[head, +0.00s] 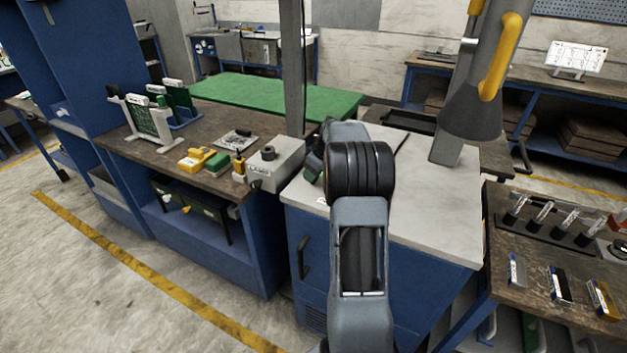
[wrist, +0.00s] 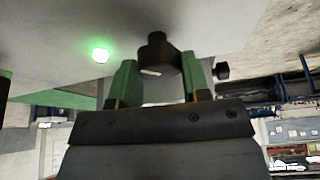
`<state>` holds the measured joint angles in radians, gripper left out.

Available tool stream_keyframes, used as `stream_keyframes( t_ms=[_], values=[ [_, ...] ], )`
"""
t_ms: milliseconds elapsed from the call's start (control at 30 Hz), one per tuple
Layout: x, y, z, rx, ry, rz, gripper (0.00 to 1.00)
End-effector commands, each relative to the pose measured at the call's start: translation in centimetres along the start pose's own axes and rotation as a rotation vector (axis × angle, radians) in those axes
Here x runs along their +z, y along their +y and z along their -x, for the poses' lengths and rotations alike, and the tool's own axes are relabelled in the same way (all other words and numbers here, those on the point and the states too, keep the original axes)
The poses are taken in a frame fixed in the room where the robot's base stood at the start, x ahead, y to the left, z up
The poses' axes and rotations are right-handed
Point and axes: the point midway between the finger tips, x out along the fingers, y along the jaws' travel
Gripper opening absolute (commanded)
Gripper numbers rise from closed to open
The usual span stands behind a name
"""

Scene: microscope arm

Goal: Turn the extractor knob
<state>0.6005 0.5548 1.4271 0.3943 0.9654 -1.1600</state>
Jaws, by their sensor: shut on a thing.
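In the wrist view the black knob (wrist: 152,52) sticks out from a pale grey surface (wrist: 60,25). It has a small white mark on its face. My gripper (wrist: 159,68) has its two green fingers on either side of the knob and is shut on it. A green light (wrist: 100,55) glows on the surface to the left of the knob. In the head view my gripper (head: 314,160) is mostly hidden behind my own arm, close to the right side of a grey box (head: 277,170). The gripped knob cannot be made out in that view.
Yellow and green parts (head: 204,161) and a green-and-white rack (head: 150,120) stand on the left bench. The pale cabinet top (head: 430,205) is largely clear. A large grey hood with a yellow handle (head: 500,60) hangs at right. Several tools lie on the right bench (head: 530,265).

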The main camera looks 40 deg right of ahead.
Motion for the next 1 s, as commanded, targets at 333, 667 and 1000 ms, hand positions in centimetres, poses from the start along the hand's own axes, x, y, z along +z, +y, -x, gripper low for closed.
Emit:
stream_keyframes(
  t_ms=[333, 667, 1000],
  values=[
    [0.01, 0.22, -0.06, -0.125, -0.001, 0.305, 0.19],
    [-0.06, 0.29, 0.06, -0.239, -0.002, 0.576, 0.19],
    [-0.12, 0.32, 0.04, -0.319, -0.002, 0.771, 0.19]
  ],
)
